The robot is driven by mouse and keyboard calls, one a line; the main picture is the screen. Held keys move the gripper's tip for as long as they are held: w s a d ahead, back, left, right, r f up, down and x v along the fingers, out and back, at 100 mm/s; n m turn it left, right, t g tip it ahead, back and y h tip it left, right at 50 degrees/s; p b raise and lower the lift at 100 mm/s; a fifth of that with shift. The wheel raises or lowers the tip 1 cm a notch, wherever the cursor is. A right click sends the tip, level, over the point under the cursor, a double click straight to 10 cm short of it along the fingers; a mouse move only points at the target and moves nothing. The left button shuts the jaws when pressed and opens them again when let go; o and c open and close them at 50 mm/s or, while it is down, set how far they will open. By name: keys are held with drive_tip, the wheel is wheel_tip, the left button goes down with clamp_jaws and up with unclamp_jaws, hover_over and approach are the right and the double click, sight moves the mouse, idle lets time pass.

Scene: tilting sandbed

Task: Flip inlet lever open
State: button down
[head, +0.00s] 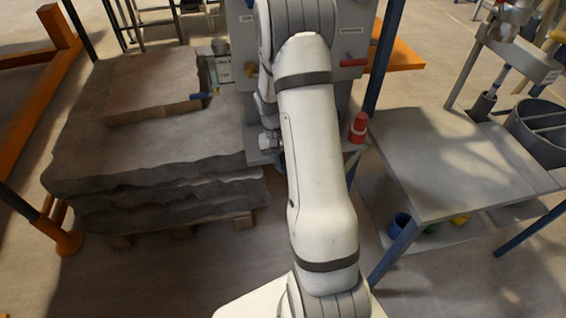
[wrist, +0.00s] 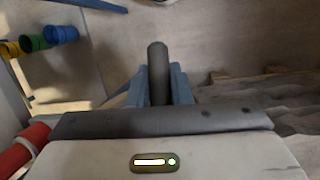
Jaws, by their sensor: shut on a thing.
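My gripper (wrist: 159,87) shows in the wrist view with its two blue fingers shut on a dark grey rod (wrist: 158,58) with a rounded end. The rod sticks out past the fingers. I cannot tell for certain whether this rod is the inlet lever. In the head view my arm hides most of the gripper and what it holds. A red handle (head: 352,63) sticks out on the right of the grey cabinet (head: 352,30), and a blue handle (head: 201,96) lies by the sandbed's right edge.
The layered sandbed (head: 150,135) stands on a wooden pallet at the left. A red container (head: 358,127) stands on the ledge by the cabinet; it also shows in the wrist view (wrist: 20,152). A grey table (head: 450,160) stands at the right, with blue, green and yellow cups below.

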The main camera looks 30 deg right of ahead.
drive_tip(key=c, duration=1.3)
unclamp_jaws()
wheel_tip(320, 180, up, 10)
drive_tip(key=shift+r+b, duration=0.1)
drive_tip(key=shift+b, duration=0.3)
drive_tip(key=shift+c, duration=0.2)
